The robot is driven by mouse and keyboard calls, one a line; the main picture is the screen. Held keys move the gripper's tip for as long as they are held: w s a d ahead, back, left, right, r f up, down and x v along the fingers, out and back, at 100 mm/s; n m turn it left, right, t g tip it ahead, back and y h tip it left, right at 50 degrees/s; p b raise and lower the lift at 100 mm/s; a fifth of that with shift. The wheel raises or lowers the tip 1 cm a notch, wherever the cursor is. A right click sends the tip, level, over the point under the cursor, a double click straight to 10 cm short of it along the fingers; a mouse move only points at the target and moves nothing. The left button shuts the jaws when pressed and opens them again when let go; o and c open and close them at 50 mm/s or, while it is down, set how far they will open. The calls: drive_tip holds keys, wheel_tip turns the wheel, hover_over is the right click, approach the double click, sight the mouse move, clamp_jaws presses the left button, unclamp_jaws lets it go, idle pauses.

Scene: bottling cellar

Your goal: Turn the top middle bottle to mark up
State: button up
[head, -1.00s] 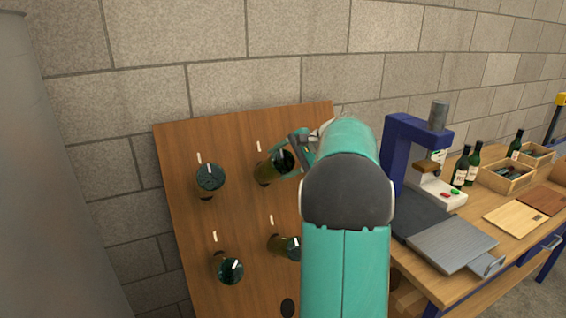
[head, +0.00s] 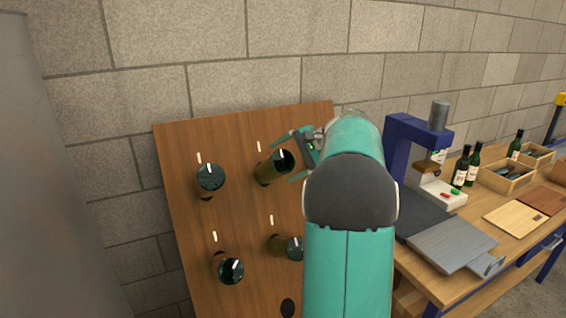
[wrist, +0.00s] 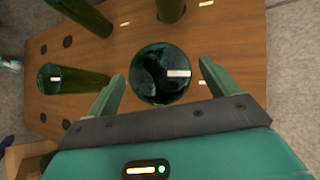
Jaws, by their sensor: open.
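The top middle bottle (head: 270,171) is dark green and sticks out of a wooden rack (head: 230,215), butt towards me. Its butt fills the middle of the wrist view (wrist: 150,80). A white mark on the butt lies on its right side there, facing roughly towards a white tick (wrist: 203,82) on the board. In the head view the mark is in the upper part of the butt, slightly tilted. My gripper (head: 291,157) is open. In the wrist view its fingers (wrist: 161,72) stand either side of the butt, with visible gaps; whether they reach past it is unclear.
Other bottles stick out at top left (head: 210,178), lower left (head: 230,270) and lower middle (head: 285,246). My arm hides the rack's right part. A workbench (head: 440,290) with a blue press (head: 395,150), bottles and wooden boxes stands at right. A grey cylinder (head: 50,180) stands at left.

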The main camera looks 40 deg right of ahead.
drive_tip(key=v, duration=1.2)
drive_tip(key=shift+r, duration=0.15)
drive_tip(key=s+a+f+n+g+h, duration=0.1)
drive_tip(key=a+f+n+g, duration=0.15)
drive_tip(key=a, duration=1.15)
drive_tip(key=a+f+n+g+h, duration=0.15)
drive_tip(key=a+n, duration=0.25)
drive_tip(key=a, duration=0.9)
drive_tip(key=s+a+f+n+h, duration=0.3)
drive_tip(key=s+a+f+n, duration=0.6)
drive_tip(key=s+a, duration=0.4)
drive_tip(key=shift+s+a+f, duration=0.15)
drive_tip(key=shift+a+f, duration=0.65)
drive_tip(key=shift+a, duration=0.45)
drive_tip(key=shift+c, duration=0.2)
